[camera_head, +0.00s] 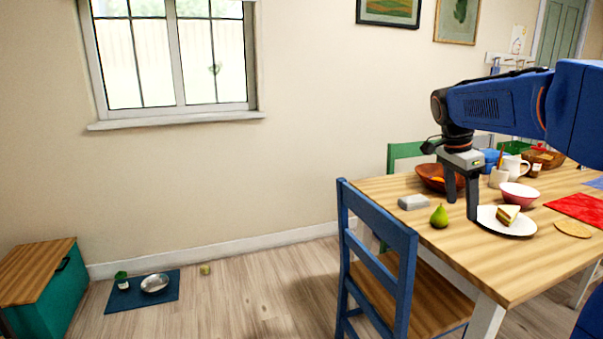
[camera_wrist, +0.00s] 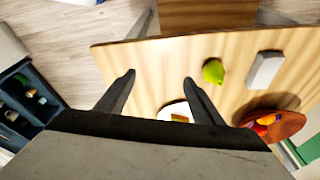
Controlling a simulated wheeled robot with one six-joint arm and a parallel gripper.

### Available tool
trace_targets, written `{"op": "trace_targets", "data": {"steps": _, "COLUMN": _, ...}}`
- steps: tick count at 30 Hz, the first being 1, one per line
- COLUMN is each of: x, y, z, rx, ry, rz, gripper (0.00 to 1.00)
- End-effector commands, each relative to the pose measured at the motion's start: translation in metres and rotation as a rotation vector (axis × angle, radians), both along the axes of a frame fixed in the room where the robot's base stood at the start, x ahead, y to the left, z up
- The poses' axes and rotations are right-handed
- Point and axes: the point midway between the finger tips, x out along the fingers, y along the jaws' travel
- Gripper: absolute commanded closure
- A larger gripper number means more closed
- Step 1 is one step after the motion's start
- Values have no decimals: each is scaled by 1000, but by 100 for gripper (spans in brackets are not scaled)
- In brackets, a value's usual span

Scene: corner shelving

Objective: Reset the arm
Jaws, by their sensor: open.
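My blue arm reaches in from the right in the head view, with my gripper (camera_head: 461,208) pointing down over the wooden table (camera_head: 465,275). The gripper is open, and nothing shows between its fingers. In the wrist view my gripper (camera_wrist: 158,80) shows two dark fingers spread apart above the table top. A green pear (camera_head: 439,216) stands just left of the fingers in the head view. A white plate (camera_head: 487,222) with a sandwich slice (camera_head: 508,214) lies just right of them. The pear also shows in the wrist view (camera_wrist: 213,71), right of the fingers.
A grey box-like item (camera_head: 414,202), a wooden bowl (camera_head: 432,180) of fruit, a pink-and-white bowl (camera_head: 518,195) and a white mug (camera_head: 514,167) crowd the table. A blue chair (camera_head: 379,236) stands at its left side. The floor (camera_head: 240,290) at left is largely clear.

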Motion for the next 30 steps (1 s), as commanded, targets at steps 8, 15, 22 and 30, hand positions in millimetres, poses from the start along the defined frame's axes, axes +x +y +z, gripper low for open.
{"op": "trace_targets", "data": {"steps": 8, "x": -15, "y": 7, "z": -1, "rx": 8, "ry": -2, "rz": 70, "gripper": 39}}
{"op": "trace_targets", "data": {"steps": 15, "x": -38, "y": 18, "z": -4, "rx": 20, "ry": -4, "rz": 179, "gripper": 39}}
{"op": "trace_targets", "data": {"steps": 22, "x": -73, "y": 34, "z": -12, "rx": 32, "ry": -10, "rz": 346, "gripper": 39}}
{"op": "trace_targets", "data": {"steps": 30, "x": -144, "y": 64, "z": -37, "rx": 33, "ry": -32, "rz": 681, "gripper": 39}}
